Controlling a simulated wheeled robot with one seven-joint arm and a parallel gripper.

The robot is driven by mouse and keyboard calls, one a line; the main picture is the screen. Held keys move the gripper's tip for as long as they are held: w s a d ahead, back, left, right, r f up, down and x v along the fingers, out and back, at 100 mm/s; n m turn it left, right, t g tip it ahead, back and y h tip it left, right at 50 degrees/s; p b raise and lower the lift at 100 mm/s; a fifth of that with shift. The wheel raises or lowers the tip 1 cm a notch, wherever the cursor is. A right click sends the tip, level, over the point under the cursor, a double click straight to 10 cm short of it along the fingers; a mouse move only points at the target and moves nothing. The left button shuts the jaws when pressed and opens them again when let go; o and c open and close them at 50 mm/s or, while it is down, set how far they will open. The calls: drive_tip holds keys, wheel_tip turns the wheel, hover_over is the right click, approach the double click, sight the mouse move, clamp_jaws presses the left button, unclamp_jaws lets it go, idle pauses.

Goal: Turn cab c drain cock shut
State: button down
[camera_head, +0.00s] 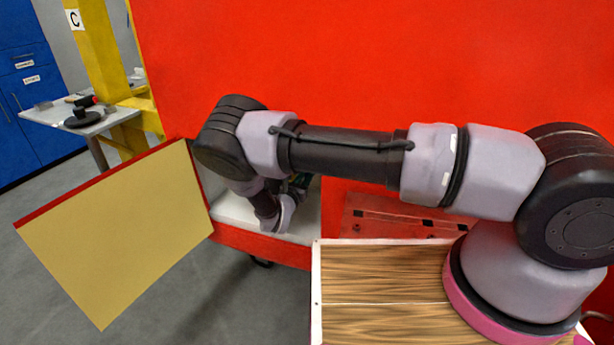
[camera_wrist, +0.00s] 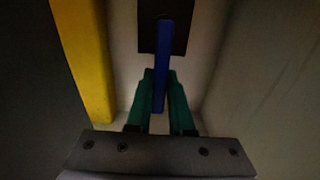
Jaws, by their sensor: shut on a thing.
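In the wrist view, a blue lever handle (camera_wrist: 160,66) hangs down from a dark square plate (camera_wrist: 148,35) on the back wall of a recess. I take it for the drain cock handle. My gripper (camera_wrist: 161,92) has green fingers, one on each side of the handle's lower part, shut on it. The handle points roughly straight down in this view. In the head view my arm reaches into an opening in the red nosecone (camera_head: 420,70), and my forearm and wrist hide the handle and fingertips.
A yellow bar (camera_wrist: 86,65) runs down the left of the recess in the wrist view. An open door panel (camera_head: 115,235) stands left of the opening. A wooden-topped box (camera_head: 380,285) is at front right. A grey table (camera_head: 55,112) and blue cabinets (camera_head: 25,85) stand behind left.

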drive_tip(key=c, duration=0.8)
unclamp_jaws()
drive_tip(key=v, duration=1.1)
drive_tip(key=shift+f, duration=0.1)
